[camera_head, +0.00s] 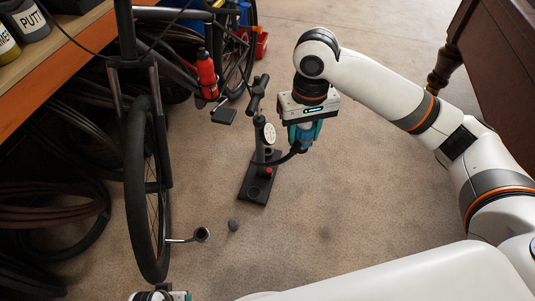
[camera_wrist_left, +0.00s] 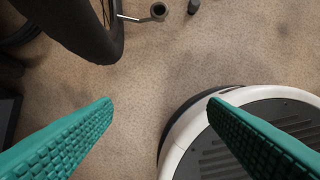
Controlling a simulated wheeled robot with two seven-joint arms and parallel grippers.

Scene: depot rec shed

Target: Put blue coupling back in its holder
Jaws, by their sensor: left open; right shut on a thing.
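A black floor pump with a round white gauge (camera_head: 269,133) stands on the carpet in the middle of the head view; its flat base (camera_head: 255,188) has a small red part on it. A black hose (camera_head: 283,160) curves from the pump up to my right gripper (camera_head: 299,146). That gripper points down just right of the pump, shut on the hose's end. I take this to be the blue coupling, but the teal fingers hide it. I cannot make out the holder. My left gripper is open and empty in the left wrist view (camera_wrist_left: 160,104), above bare carpet.
A bicycle wheel (camera_head: 141,195) stands left of the pump. A rod with a ring-like end (camera_head: 202,234) sticks out beside it, and a small grey piece (camera_head: 233,224) lies nearby. A red bottle (camera_head: 206,73) is on the bicycle. The carpet right of the pump is clear.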

